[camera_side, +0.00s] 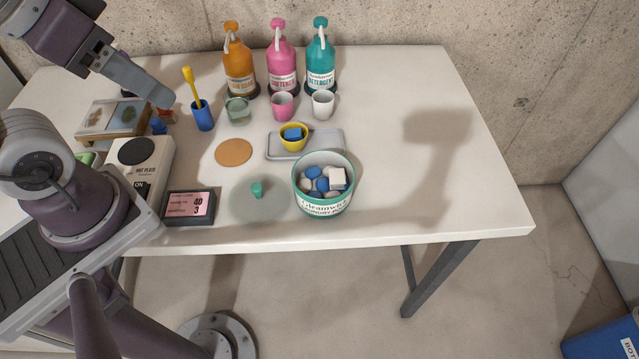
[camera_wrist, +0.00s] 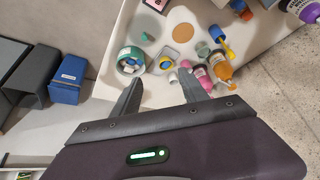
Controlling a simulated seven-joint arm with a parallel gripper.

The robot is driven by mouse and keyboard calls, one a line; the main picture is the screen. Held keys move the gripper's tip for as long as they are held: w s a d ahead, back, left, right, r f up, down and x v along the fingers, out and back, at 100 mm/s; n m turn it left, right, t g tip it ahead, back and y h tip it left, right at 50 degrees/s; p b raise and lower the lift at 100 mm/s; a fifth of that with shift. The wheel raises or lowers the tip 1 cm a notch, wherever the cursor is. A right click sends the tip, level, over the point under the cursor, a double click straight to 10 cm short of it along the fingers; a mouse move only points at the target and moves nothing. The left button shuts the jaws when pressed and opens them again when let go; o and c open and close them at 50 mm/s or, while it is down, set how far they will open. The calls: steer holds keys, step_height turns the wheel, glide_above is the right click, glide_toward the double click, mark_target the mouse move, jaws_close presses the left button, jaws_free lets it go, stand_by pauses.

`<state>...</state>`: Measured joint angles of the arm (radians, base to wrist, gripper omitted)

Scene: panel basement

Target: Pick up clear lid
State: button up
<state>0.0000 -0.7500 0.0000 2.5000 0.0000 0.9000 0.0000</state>
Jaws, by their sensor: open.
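The clear lid (camera_side: 270,199) is a see-through disc with a small teal knob (camera_side: 257,189). It lies flat on the table near the front edge, just left of the round teal-rimmed tub (camera_side: 323,207) of blue and white pieces. In the side view my gripper (camera_side: 160,95) is high at the upper left, away from the lid. Only one finger shows clearly there.
A display box (camera_side: 190,207) and a hot plate (camera_side: 140,165) stand left of the lid. An orange disc (camera_side: 233,152), a grey tray (camera_side: 331,150) with a yellow cup (camera_side: 293,143), and several cups and bottles stand behind. The table's right side is clear.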

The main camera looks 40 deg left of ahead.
steer(key=shift+c, duration=0.6)
steer(key=m+g, duration=0.6)
steer(key=m, duration=0.3)
glide_above(256, 187)
step_height(256, 187, down, 19)
steer(key=shift+s+f, duration=0.1)
steer(key=shift+s, duration=0.05)
step_height(256, 187, down, 7)
steer(key=shift+r, duration=0.2)
jaws_close()
